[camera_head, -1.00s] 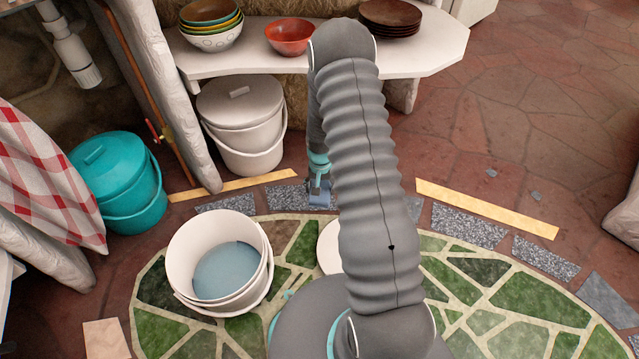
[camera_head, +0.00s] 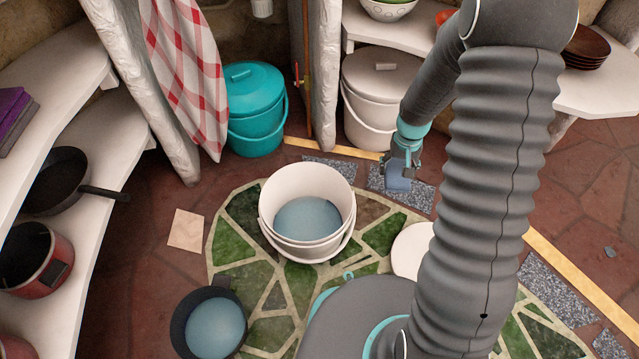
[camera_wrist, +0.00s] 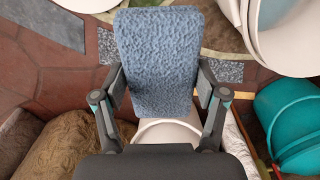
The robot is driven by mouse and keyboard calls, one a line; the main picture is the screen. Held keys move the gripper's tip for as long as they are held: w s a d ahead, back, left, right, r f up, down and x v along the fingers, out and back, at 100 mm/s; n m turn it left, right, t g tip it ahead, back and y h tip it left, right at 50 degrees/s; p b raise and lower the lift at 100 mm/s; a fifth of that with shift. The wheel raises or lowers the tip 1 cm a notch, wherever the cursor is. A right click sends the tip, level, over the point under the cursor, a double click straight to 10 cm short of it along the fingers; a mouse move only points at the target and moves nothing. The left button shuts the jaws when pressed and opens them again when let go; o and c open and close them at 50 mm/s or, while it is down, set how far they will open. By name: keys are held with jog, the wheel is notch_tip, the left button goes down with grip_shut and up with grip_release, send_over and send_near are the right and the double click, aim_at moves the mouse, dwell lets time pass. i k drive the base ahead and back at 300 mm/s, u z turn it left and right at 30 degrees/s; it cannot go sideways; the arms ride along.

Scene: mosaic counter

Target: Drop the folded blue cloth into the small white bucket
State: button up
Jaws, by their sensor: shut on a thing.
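My gripper (camera_head: 401,164) is shut on the folded blue cloth (camera_head: 398,183) and holds it up to the right of the small white bucket (camera_head: 266,205). The cloth also shows large between the fingers in the wrist view (camera_wrist: 157,60). The small white bucket stands open on the green mosaic floor, with something flat and blue-grey, perhaps water, inside. Part of its rim shows at the top right of the wrist view (camera_wrist: 262,50). The cloth and the bucket are apart.
A lidded white bucket (camera_head: 375,95) stands behind the gripper, under the counter. A lidded teal bucket (camera_head: 256,108) is at the back left. A dark bucket (camera_head: 180,325) stands at the front. A white disc (camera_head: 410,250) lies right of the white bucket.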

aim_at(314, 229)
jog(key=u, duration=0.5)
jog(key=k, duration=1.2)
jog(key=u, duration=0.3)
jog(key=i, duration=0.9)
jog(key=z, duration=0.15)
